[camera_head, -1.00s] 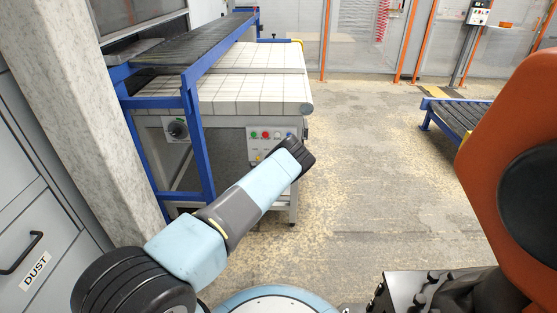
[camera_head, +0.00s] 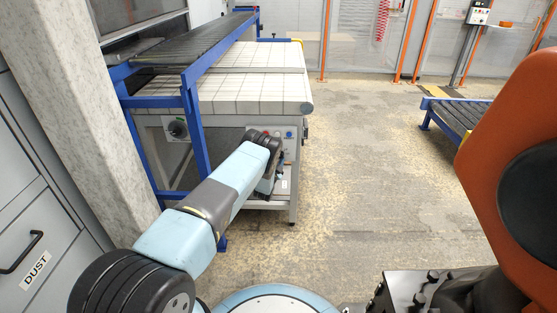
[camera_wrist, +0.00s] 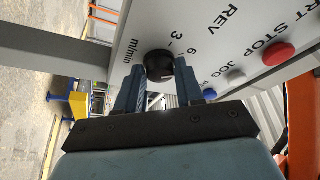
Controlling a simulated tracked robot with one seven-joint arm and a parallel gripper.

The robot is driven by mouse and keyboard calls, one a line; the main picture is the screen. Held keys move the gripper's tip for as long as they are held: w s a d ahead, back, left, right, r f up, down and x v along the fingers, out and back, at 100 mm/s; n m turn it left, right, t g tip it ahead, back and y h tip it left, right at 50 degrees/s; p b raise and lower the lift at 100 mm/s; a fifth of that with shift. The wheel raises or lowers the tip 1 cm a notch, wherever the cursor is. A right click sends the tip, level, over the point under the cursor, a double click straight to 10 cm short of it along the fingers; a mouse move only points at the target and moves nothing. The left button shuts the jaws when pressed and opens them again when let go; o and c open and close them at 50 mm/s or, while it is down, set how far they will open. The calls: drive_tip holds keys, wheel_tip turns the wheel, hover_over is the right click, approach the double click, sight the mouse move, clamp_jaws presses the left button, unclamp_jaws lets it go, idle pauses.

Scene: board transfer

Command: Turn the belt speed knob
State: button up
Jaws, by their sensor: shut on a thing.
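The belt speed knob is a round black knob (camera_wrist: 159,66) with a light mark, on a pale panel (camera_wrist: 212,42) with "m/min", "3" and "6" printed around it. In the wrist view the two fingers of my gripper (camera_wrist: 160,79) stand on either side of the knob and are shut on it. In the head view my gripper (camera_head: 268,184) is at the front of the machine, largely behind my wrist, and the knob is hidden there.
A blue frame leg (camera_head: 193,135) stands left of my arm. The floor (camera_head: 365,170) to the right is clear.

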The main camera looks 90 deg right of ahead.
drive_tip(key=n+t+h, duration=0.1)
drive_tip(key=n+t, duration=0.1)
drive_tip(key=n, duration=0.2)
drive_tip(key=n+t+h, duration=0.1)
drive_tip(key=n+t, duration=0.1)
drive_tip(key=n, duration=0.3)
drive_tip(key=n+t, duration=0.2)
drive_tip(key=n, duration=0.3)
drive_tip(key=shift+s+a+f+h, duration=0.1)
drive_tip(key=shift+s+f+h, duration=0.25)
drive_tip(key=shift+h, duration=0.05)
drive_tip(key=shift+n+t, duration=0.4)
drive_tip(key=shift+n, duration=0.2)
drive_tip(key=o, duration=1)
drive_tip(key=shift+r, duration=0.1)
drive_tip(key=v, duration=1.3)
drive_tip(key=shift+a+f, duration=0.25)
drive_tip(key=shift+a, duration=0.05)
drive_tip(key=shift+r, duration=0.1)
